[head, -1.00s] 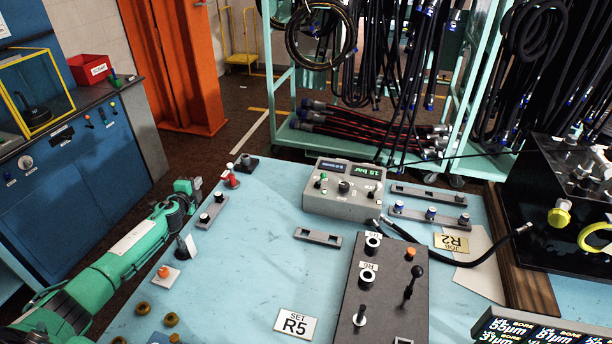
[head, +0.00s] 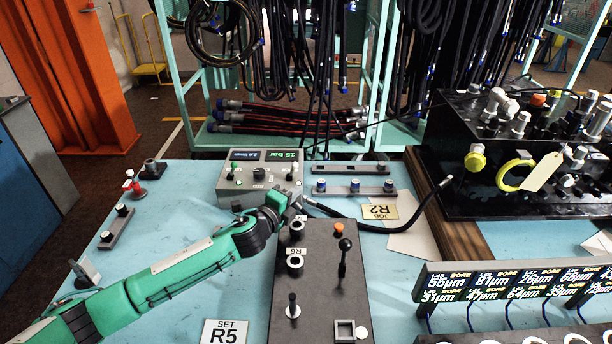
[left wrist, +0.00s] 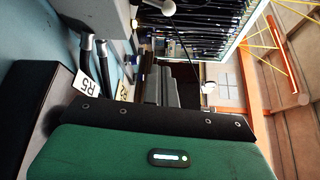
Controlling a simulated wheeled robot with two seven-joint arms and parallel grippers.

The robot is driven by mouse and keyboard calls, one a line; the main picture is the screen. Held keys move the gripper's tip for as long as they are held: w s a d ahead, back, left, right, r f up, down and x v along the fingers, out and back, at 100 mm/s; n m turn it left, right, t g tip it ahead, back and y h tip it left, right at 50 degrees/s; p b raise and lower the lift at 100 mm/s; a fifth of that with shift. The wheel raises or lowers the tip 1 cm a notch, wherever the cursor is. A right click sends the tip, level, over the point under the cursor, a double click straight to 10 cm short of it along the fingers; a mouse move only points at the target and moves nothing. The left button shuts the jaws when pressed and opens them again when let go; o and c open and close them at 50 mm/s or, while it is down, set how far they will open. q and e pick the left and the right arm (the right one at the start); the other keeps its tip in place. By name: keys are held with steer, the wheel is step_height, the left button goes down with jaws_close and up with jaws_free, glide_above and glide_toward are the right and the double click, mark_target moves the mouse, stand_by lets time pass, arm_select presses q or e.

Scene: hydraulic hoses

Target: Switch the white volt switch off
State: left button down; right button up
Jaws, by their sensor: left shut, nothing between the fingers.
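The right display reads 15 bar; the left one is too small to read surely. I cannot tell which toggle is the white volt switch. My left gripper (head: 291,193) is shut and empty, close to the box's front right corner, its jaws small and dark against the box. The left wrist view shows my green wrist housing and a white rounded knob (left wrist: 167,8) at the top edge. My right gripper is out of view.
A black hose (head: 385,228) runs rightward past the R2 card (head: 380,212).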

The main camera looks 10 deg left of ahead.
mark_target(293, 170)
arm_select(q)
steer(key=w+p, duration=0.1)
steer(key=w, duration=0.2)
steer(key=w+p, duration=0.1)
steer(key=w, duration=0.2)
steer(key=w+a+p, duration=0.1)
steer(key=w, duration=0.2)
steer(key=shift+w+p, duration=0.2)
steer(key=shift+p, duration=0.2)
steer(key=shift+f, duration=0.1)
steer(key=shift+d, duration=0.1)
stand_by(0.3)
